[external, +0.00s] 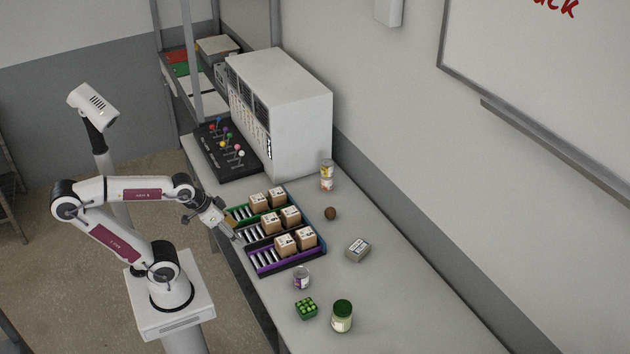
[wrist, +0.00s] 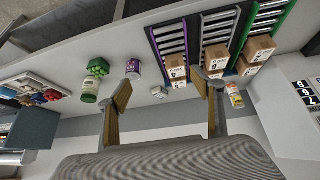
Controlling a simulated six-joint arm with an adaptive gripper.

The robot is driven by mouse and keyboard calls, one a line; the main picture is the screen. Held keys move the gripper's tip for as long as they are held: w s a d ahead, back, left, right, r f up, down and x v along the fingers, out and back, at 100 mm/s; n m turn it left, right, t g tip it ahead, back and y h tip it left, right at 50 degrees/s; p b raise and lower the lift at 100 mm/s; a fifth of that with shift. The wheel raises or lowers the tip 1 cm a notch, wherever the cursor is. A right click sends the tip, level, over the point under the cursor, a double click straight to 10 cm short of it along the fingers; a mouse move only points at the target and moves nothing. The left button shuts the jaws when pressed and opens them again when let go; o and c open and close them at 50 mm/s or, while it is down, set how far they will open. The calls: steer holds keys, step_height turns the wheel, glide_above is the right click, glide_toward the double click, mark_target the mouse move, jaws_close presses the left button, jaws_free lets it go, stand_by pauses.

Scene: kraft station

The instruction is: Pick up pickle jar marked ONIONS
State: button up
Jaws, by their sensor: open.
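A jar with a green lid and pale label (external: 342,317) stands upright on the bench near the front; its lettering is too small to read. It also shows in the wrist view (wrist: 89,91), left of the fingers. A tall container with a white and orange label (external: 327,177) stands by the white cabinet, and shows in the wrist view (wrist: 235,96); its marking is not legible either. My gripper (external: 234,234) is open and empty, above the left edge of the roller rack, apart from both. In the wrist view its fingers (wrist: 163,88) are spread.
A roller rack (external: 290,266) with several cardboard boxes (external: 285,245) lies beside my gripper. Behind are a white cabinet (external: 290,110) and the wall.

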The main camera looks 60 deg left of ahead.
mark_target(343, 317)
steer(key=w+d+f+m+t+h, duration=0.1)
steer(key=w+d+f+h, duration=0.15)
steer(key=w+d, duration=0.55)
steer(key=w+d+f+m+t+h, duration=0.1)
steer(key=w+d+f, duration=0.2)
steer(key=w+d, duration=0.55)
steer(key=d+f+t, duration=0.1)
steer(key=d+f, duration=0.2)
steer(key=d, duration=0.1)
steer(key=d+f+m+t, duration=0.1)
steer(key=d+f, duration=0.2)
steer(key=d, duration=0.2)
steer(key=d+f+t+h, duration=0.1)
steer(key=d+f, duration=0.1)
steer(key=d, duration=0.3)
steer(key=shift+s+d+f+m, duration=0.15)
steer(key=shift+s+f+m, duration=0.1)
steer(key=shift+f+m, duration=0.15)
steer(key=shift+s+d+f+t, duration=0.3)
steer(key=shift+d+f+t, duration=0.2)
steer(key=shift+d, duration=0.15)
steer(key=shift+w, duration=0.1)
steer(key=shift+x, duration=1.2)
steer(key=shift+w+d, duration=0.15)
steer(key=shift+x, duration=2.45)
